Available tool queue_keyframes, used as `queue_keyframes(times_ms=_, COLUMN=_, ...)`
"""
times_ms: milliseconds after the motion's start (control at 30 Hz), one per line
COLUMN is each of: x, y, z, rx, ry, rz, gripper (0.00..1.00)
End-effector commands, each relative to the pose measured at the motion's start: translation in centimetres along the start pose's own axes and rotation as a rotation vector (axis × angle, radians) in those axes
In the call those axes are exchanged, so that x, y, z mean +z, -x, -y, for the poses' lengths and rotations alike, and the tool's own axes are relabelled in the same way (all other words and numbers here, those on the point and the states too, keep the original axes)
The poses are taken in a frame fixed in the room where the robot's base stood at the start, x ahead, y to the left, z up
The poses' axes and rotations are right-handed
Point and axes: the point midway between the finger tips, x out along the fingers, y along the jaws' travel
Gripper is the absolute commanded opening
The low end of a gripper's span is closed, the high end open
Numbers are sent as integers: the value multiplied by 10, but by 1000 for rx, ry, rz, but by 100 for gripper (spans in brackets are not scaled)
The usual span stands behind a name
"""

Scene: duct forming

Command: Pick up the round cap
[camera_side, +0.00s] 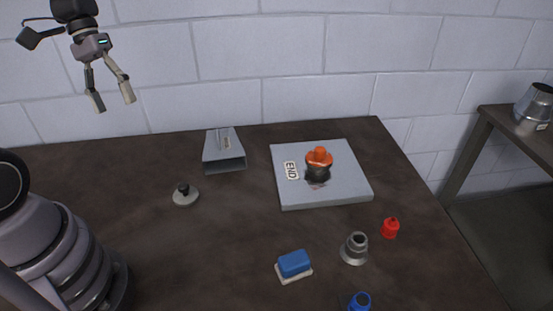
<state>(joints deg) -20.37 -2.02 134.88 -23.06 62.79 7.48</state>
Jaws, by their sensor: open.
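The likely round cap (185,198) is a small pale grey disc with a dark knob on top. It lies flat on the dark table (235,215), left of the middle. My gripper (112,100) is at the upper left, high above the table in front of the wall. Its two fingers are spread apart with nothing between them. It is well above the cap and to its left in the picture, not touching it. The cap is in full view.
A grey tapered duct piece (224,157) stands behind the cap. A grey slab (345,185) marked END carries an orange and black piece (319,162). A blue block (294,264), metal flanged fitting (354,249), red piece (390,228) and blue piece (360,301) stand at front right.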

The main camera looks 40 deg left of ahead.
Motion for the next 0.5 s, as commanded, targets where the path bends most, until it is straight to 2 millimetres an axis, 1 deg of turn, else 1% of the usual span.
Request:
queue_keyframes(times_ms=33, x=-12, y=-10, z=5, rx=55, ry=81, rz=77, gripper=62)
queue_keyframes(times_ms=100, x=-28, y=-21, z=10, rx=144, ry=183, rz=167, gripper=62)
queue_keyframes(times_ms=267, x=-65, y=-49, z=29, rx=375, ry=418, rz=345, gripper=62)
queue_keyframes(times_ms=367, x=-88, y=-69, z=45, rx=537, ry=564, rz=436, gripper=62)
queue_keyframes(times_ms=500, x=-117, y=-100, z=74, rx=781, ry=767, rz=531, gripper=62)
